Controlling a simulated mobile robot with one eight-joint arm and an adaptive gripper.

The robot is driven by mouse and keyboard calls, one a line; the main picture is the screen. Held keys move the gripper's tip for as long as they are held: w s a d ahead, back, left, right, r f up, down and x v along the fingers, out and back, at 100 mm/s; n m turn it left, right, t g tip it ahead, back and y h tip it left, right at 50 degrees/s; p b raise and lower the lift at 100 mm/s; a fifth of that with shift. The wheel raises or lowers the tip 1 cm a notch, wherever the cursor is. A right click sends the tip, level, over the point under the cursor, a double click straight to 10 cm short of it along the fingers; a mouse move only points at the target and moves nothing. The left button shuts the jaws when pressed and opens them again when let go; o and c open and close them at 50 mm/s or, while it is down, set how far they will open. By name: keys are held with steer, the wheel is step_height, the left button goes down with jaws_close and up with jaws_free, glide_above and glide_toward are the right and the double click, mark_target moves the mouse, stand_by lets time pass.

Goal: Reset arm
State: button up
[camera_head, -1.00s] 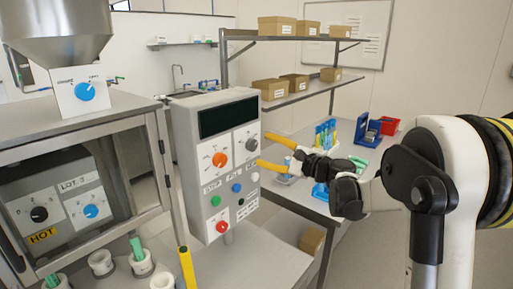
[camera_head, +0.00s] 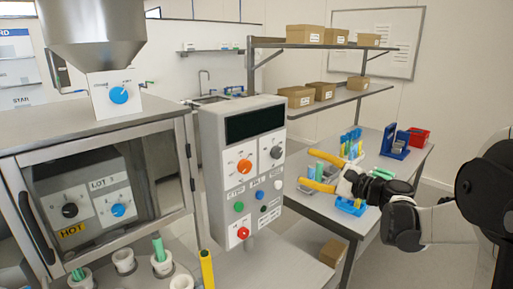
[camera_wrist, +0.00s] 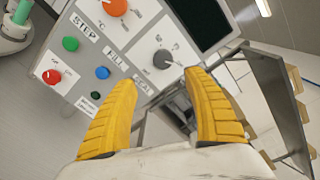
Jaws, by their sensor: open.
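My gripper (camera_head: 318,171) is open and empty, with two yellow fingers spread apart. In the head view it is to the right of the grey control panel (camera_head: 208,150), pointing left. My arm (camera_head: 450,222) reaches in from the right edge. In the wrist view the two fingers (camera_wrist: 163,105) are apart with nothing between them. The panel (camera_wrist: 60,90) shows in the upper left of that view, with orange and dark knobs and green, blue and red buttons. No contact between gripper and panel is visible.
A side table (camera_head: 345,218) with tube racks, a blue holder (camera_head: 395,143) and a red bin (camera_head: 419,137) lies behind the gripper. A shelf (camera_head: 330,45) with boxes stands behind. A steel cabinet (camera_head: 110,125) and funnel (camera_head: 90,30) are at left.

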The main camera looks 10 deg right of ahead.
steer(key=s+a+f+n+g+h+b, duration=0.1)
steer(key=s+a+f+n+g+h, duration=0.2)
steer(key=s+a, duration=0.4)
steer(key=s+a+f+n+g+h+b, duration=0.1)
steer(key=s+a+f+n+g+b, duration=0.15)
steer(key=s+a+f+n, duration=0.5)
steer(key=s+d+f+n+g+h+b, duration=0.1)
steer(key=s+d+f+n+h, duration=0.2)
steer(key=s, duration=0.5)
steer(key=s+d+f+n+g+h, duration=0.1)
steer(key=s+d+f+n+h, duration=0.2)
steer(key=s, duration=0.6)
steer(key=shift+s+d+f+b, duration=0.35)
steer(key=shift+d+f, duration=0.2)
steer(key=shift+d, duration=0.15)
